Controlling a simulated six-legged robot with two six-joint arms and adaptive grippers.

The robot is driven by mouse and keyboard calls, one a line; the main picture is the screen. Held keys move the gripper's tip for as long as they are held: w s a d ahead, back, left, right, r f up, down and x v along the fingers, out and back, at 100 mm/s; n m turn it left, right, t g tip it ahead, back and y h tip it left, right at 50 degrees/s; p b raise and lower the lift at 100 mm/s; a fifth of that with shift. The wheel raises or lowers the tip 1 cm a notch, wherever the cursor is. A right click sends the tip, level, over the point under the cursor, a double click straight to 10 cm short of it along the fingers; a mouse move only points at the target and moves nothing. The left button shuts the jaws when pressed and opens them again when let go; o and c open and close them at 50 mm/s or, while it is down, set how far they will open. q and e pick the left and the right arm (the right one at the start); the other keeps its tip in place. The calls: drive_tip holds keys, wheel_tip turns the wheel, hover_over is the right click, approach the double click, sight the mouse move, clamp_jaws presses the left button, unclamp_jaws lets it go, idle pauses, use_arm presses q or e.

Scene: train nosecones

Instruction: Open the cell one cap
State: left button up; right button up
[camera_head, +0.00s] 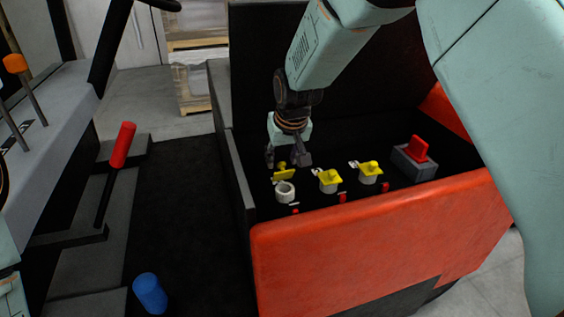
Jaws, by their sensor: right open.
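Three white battery cell necks stand in a row inside the open red-fronted compartment. The leftmost neck (285,193) is uncovered, and its yellow cap (284,174) is tilted up behind it. The middle yellow cap (329,180) and the right yellow cap (369,170) sit on their necks. No label shows which cell is cell one. My right gripper (287,159) points down, open, just above and behind the leftmost cap. Its fingers are apart, with the cap's top between or just in front of them; contact cannot be told. My left gripper is out of view.
A red connector on a grey block (416,158) stands right of the cells. The red front wall (375,240) and black raised lid (260,75) bound the compartment. A red-handled lever (122,146) and a blue cylinder (150,293) are at left. Small red pieces lie before the cells.

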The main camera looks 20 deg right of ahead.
drive_tip(key=shift+w+d+f, duration=0.1)
drive_tip(key=shift+w+f, duration=0.15)
drive_tip(key=shift+f, duration=0.4)
drive_tip(key=shift+c, duration=0.5)
clamp_jaws()
